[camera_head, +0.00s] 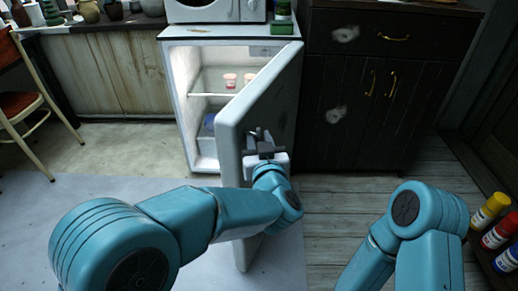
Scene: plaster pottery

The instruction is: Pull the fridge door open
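The white fridge (184,105) stands at the centre with its lit inside showing. Its door (235,165) is swung well open toward me, hinged on the right side. My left gripper (262,142) is at the outer face of the door, where a grey handle seems to be. The gripper's dark fingers overlap the handle area, so I cannot tell whether they are closed on it. My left wrist hides part of the door's lower half. My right arm shows at the lower right, but its gripper is out of view.
Inside the fridge, pink-and-white cups (230,80) stand on a shelf. A white microwave (215,10) is on top. A dark cabinet (385,100) stands right of the fridge. Several paint bottles (490,212) sit at the right edge. A chair (25,105) is at the left.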

